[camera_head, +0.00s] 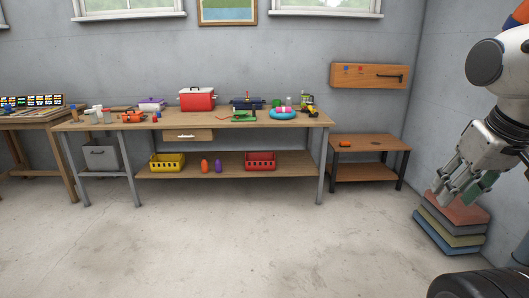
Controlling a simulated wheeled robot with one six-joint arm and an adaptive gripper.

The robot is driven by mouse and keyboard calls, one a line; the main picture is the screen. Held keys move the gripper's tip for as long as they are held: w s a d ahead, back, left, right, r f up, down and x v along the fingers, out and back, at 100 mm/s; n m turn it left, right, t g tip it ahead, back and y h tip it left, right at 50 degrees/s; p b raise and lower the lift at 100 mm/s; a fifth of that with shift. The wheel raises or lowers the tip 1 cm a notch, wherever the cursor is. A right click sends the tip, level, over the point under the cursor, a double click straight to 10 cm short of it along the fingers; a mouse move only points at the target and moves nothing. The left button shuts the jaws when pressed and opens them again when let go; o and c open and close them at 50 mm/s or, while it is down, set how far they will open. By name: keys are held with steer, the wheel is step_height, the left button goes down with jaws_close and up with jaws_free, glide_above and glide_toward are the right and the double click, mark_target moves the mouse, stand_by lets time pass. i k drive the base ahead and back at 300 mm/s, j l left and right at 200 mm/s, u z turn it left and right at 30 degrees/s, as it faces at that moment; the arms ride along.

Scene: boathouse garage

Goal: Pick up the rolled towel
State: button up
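A small pink roll (284,110), which looks like the rolled towel, lies on top of a blue ring (283,116) at the right part of the long workbench top (215,120). It is small in the picture and I cannot make out its ends. My gripper (456,198) hangs at the right edge of the view, pointing down, far from the bench. Its fingers look spread apart, with nothing clearly held between them. A small green patch (469,195) shows by the fingers; I cannot tell what it is.
Behind the gripper is a stack of coloured slabs (437,235) on the floor. A red cooler (197,99), a dark blue box (247,103) and a green object (243,116) share the bench. A low table (370,144) stands right of it. The concrete floor in front is clear.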

mark_target(279, 109)
steer(key=i, duration=2.3)
steer(key=i+u, duration=0.1)
steer(key=i, duration=0.8)
steer(key=i+l+u, duration=0.1)
steer(key=i, duration=0.85)
steer(key=i+l+u, duration=0.15)
steer(key=u, duration=0.2)
